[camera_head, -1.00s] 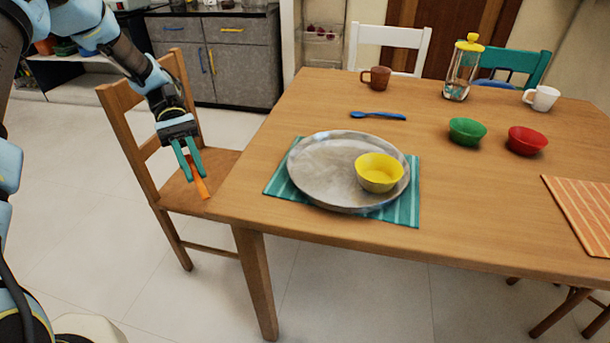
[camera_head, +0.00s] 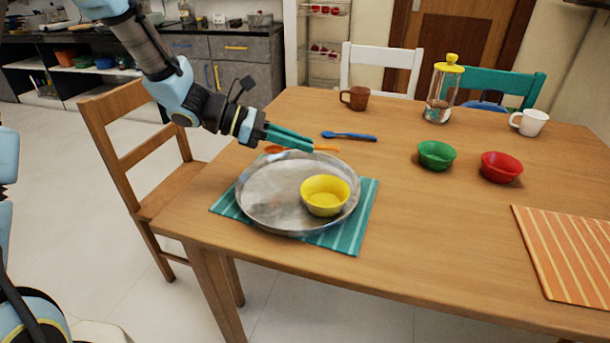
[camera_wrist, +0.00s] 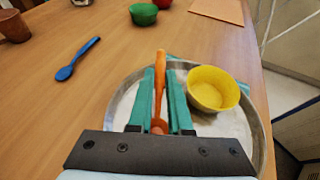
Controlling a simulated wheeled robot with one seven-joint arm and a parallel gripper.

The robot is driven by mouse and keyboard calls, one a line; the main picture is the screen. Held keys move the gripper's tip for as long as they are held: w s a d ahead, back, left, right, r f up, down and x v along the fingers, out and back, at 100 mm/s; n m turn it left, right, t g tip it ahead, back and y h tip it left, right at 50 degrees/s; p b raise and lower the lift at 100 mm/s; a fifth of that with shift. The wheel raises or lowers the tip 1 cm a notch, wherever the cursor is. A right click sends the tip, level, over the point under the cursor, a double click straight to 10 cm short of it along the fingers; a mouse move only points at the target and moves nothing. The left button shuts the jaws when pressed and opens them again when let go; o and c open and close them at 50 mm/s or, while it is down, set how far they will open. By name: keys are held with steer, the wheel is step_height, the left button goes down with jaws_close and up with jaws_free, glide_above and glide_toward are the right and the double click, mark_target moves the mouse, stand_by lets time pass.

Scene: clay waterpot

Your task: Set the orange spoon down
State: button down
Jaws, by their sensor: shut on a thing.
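The orange spoon (camera_wrist: 159,85) is between the green fingers of my gripper (camera_wrist: 160,98) in the wrist view, its length running along the fingers and one end past the tips. In the head view my gripper (camera_head: 290,140) is at the far edge of the round metal tray, and the orange spoon (camera_head: 326,148) shows on both sides of the fingers. The fingers are shut on it. I cannot tell whether the spoon touches the tray or table.
The metal tray (camera_head: 262,200) lies on a teal striped mat (camera_head: 345,238) and holds a yellow bowl (camera_head: 325,196). A blue spoon (camera_head: 349,136) lies beyond. Green (camera_head: 436,155) and red (camera_head: 501,167) bowls and a brown cup (camera_head: 355,98) stand farther off. Bare table (camera_head: 400,215) lies right of the mat.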

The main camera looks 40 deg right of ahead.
mark_target(300, 177)
steer(key=shift+f, duration=3.15)
steer(key=shift+f, duration=0.1)
steer(key=c, duration=0.8)
jaws_free()
steer(key=shift+c, duration=0.2)
steer(key=v, duration=1.2)
steer(key=a+m+t+y, duration=0.1)
steer(key=a+y, duration=0.1)
steer(key=a, duration=0.4)
steer(key=a+f+m+t+y, duration=0.1)
steer(key=a+m+t+y, duration=0.1)
steer(key=a, duration=0.4)
steer(key=a+m+t+y, duration=0.1)
steer(key=a+m+y, duration=0.1)
steer(key=a, duration=0.5)
steer(key=shift+w+a+f, duration=0.1)
steer(key=shift+w+f, duration=0.2)
steer(key=shift+f, duration=0.1)
steer(key=w+a+r+m+t+y, duration=0.1)
steer(key=a+m+t+y, duration=0.3)
steer(key=a, duration=1.1)
steer(key=shift+w+a+r+m+t, duration=0.25)
steer(key=shift+r+m+t, duration=0.55)
steer(key=shift+m, duration=0.4)
